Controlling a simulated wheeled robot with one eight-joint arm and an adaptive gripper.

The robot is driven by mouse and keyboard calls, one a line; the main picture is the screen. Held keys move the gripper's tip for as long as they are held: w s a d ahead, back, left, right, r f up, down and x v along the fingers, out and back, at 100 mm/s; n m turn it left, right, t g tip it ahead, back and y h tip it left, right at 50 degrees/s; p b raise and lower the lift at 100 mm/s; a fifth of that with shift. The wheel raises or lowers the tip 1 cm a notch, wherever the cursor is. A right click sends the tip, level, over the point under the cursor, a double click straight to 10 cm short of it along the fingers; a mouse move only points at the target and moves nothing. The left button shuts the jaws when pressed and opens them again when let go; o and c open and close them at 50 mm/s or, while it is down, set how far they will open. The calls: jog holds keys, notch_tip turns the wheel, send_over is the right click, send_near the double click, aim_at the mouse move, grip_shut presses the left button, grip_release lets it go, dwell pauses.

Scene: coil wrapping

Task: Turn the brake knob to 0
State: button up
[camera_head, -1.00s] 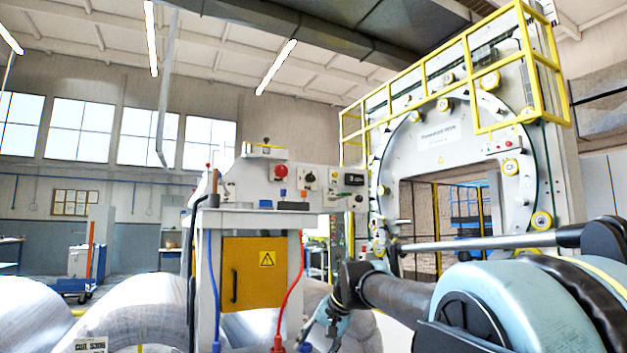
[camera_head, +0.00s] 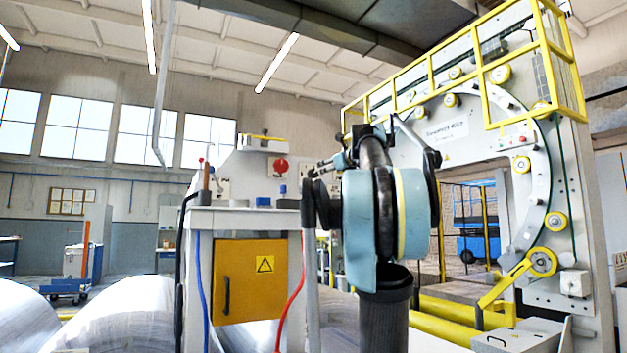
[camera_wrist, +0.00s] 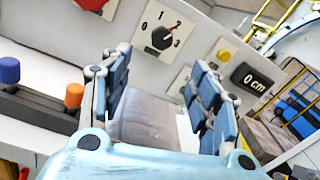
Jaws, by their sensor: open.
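The brake knob (camera_wrist: 162,38) is a black round knob on a white plate with the numbers 0 to 3 around it. It sits on the grey panel at the top middle of the wrist view. Its pointer seems to face the upper right, near the 2, but is too small to be sure. My gripper (camera_wrist: 158,80) is open, with its two blue-padded fingers apart and nothing between them. The knob lies ahead of the fingers, untouched. In the head view my arm and gripper (camera_head: 318,182) stand before the panel and cover the knob area.
Blue (camera_wrist: 9,70) and orange (camera_wrist: 74,95) lever tops stand at the left. The yellow-railed ring machine (camera_head: 480,130) stands behind at right.

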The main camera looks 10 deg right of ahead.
aim_at(314, 174)
jog(key=x, duration=1.6)
jog(key=shift+w+d+f, duration=0.1)
jog(key=shift+w, duration=0.3)
jog(key=shift+c, duration=0.5)
jog(key=c, duration=1)
